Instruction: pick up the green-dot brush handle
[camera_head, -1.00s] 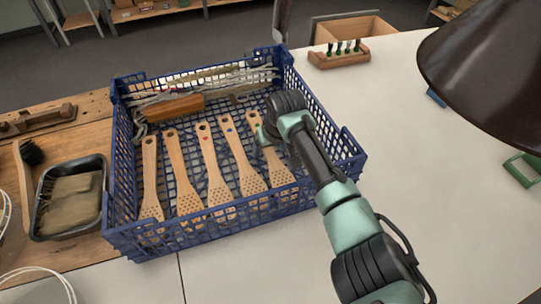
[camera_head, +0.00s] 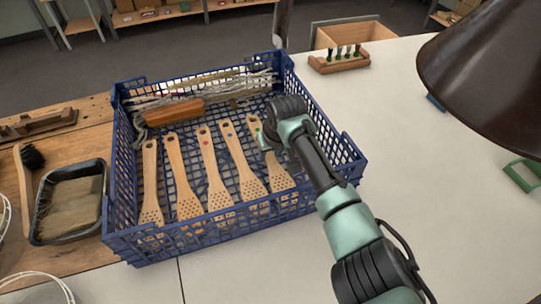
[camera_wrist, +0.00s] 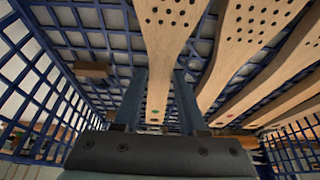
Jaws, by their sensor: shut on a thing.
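The green-dot brush handle (camera_head: 281,178) is a flat wooden paddle with a perforated wide end, the rightmost in a row inside the blue crate (camera_head: 222,232). My gripper (camera_head: 262,140) is over its narrow part and covers some of it in the head view. In the wrist view, the green dot shows on the handle (camera_wrist: 158,85), which runs between the two dark fingers of my gripper (camera_wrist: 160,95). The gripper is shut on this handle. I cannot tell whether the handle is clear of the crate floor.
Several similar handles, including a red-dot one (camera_head: 213,170) and a blue-dot one (camera_head: 240,160), lie close to the left. A wooden block (camera_head: 174,111) lies at the crate's back. A black tray (camera_head: 68,202) stands left. A dark lamp shade (camera_head: 490,80) hangs right.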

